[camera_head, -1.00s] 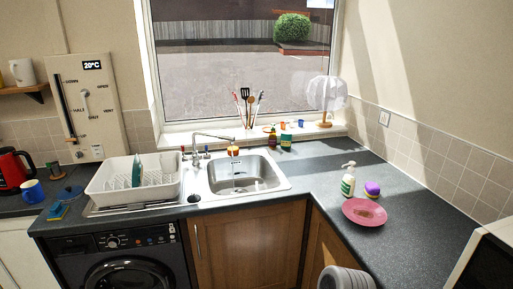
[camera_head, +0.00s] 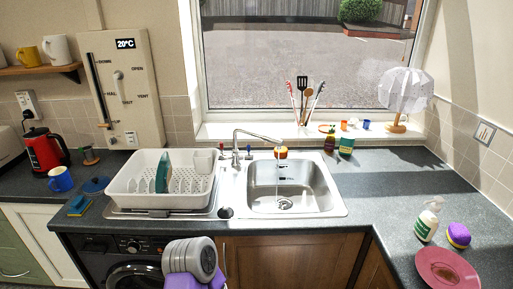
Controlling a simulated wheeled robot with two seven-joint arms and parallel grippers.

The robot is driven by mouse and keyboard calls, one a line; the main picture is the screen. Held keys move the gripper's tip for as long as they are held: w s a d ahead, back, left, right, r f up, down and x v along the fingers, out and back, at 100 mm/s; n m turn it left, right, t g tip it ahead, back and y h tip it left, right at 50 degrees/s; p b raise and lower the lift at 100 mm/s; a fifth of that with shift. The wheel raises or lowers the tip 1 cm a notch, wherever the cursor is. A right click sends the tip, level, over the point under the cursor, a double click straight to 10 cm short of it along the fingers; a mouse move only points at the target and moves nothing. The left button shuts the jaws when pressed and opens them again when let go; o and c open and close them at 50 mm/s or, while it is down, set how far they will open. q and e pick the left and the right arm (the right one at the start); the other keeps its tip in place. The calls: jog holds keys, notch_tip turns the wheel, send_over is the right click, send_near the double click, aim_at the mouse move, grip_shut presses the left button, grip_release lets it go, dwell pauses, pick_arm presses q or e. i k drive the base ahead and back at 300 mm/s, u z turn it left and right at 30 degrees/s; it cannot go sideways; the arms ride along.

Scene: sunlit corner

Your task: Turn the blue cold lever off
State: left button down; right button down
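The chrome tap (camera_head: 236,152) stands at the back left of the steel sink (camera_head: 318,208), its spout reaching right over the basin. A small lever with a reddish top (camera_head: 221,151) stands left of the tap. A second small lever (camera_head: 249,152) stands right of it, looking dark bluish; its exact colour and angle are too small to tell. Neither gripper is in view. A grey rounded part with purple below it, probably one of my arm links, shows at the bottom, in front of the washing machine.
A white dish rack (camera_head: 125,200) with a green plate (camera_head: 163,172) stands left of the sink. A green jar (camera_head: 346,146) and bottle (camera_head: 330,140) stand behind the basin. The counter's right corner is clear.

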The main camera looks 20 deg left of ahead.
aim_at(248, 156)
jog(key=u, duration=0.55)
jog(key=i, duration=0.8)
jog(key=u, duration=0.75)
